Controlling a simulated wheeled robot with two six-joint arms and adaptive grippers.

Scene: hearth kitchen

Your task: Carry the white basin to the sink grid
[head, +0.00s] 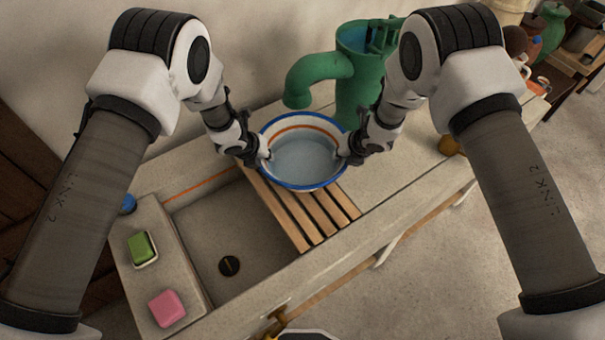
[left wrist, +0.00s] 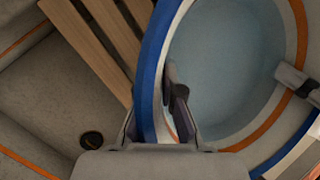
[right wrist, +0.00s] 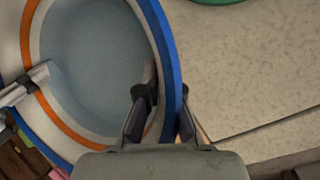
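The white basin (head: 304,176) has a blue rim and an orange band inside, and its floor looks pale blue-grey. It is in the middle of the head view, over the far end of the wooden sink grid (head: 322,222), beneath the green pump. I cannot tell whether it rests on the slats or hangs just above. My left gripper (head: 262,158) is shut on the basin's left rim, with one finger inside the wall in the left wrist view (left wrist: 165,110). My right gripper (head: 346,154) is shut on the right rim, its fingers either side of the wall in the right wrist view (right wrist: 165,110).
The stone sink (head: 215,235) with a dark drain (head: 229,265) opens left of the grid. A green sponge (head: 141,246) and pink soap (head: 167,307) lie on the left ledge.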

